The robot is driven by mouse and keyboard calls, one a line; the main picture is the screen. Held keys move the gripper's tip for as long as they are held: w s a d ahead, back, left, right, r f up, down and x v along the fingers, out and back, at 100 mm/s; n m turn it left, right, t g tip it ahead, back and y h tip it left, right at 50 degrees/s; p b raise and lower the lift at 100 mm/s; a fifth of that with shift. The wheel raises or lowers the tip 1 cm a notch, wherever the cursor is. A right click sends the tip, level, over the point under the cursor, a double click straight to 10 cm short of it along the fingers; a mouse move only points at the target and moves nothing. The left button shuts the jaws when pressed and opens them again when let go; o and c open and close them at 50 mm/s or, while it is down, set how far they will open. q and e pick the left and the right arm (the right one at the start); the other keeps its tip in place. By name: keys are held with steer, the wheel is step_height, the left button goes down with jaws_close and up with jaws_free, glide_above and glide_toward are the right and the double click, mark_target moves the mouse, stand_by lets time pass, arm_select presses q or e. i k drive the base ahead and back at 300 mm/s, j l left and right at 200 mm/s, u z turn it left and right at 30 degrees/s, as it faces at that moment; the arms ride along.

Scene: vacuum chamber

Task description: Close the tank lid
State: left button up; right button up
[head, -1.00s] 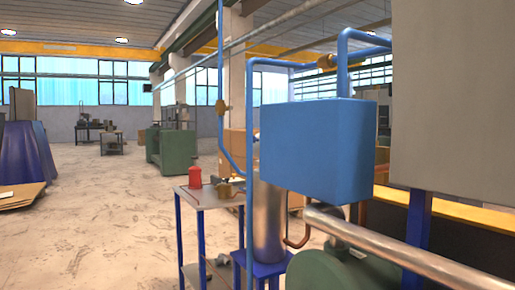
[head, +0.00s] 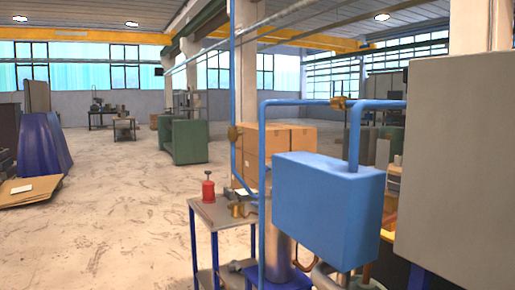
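A blue box-shaped tank (head: 325,212) with blue pipes hangs in the right half of the head view. A metal cylinder (head: 279,255) stands below and behind it, partly hidden. The rim of a green vessel (head: 335,281) shows at the bottom edge, mostly cut off. I cannot tell whether any of these has the lid, and no open lid is clear to see. Neither of my grippers is in view.
A small blue-legged table (head: 215,213) holds a red can (head: 208,190). A large grey cabinet (head: 455,165) blocks the right side. Cardboard boxes (head: 265,150) stand behind. Open floor (head: 130,200) lies to the left.

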mark_target(268, 168)
steer(key=z, duration=0.35)
steer(key=i+j+z, duration=0.1)
steer(key=z, duration=0.3)
steer(key=j+z, duration=0.45)
steer(key=i+j+z, duration=0.1)
steer(key=z, duration=0.3)
steer(key=j+z, duration=0.45)
steer(key=k+j, duration=0.1)
steer(key=j, duration=0.3)
steer(key=j+z, duration=0.15)
steer(key=j, duration=0.25)
steer(key=k+j, duration=0.15)
steer(key=j, duration=0.25)
steer(key=k+j+z, duration=0.15)
steer(key=j, duration=0.6)
steer(key=k+j+z, duration=0.15)
steer(key=j, duration=0.2)
steer(key=k+j, duration=0.15)
steer(key=j, duration=0.25)
steer(key=k+j+z, duration=0.15)
steer(key=j, duration=0.2)
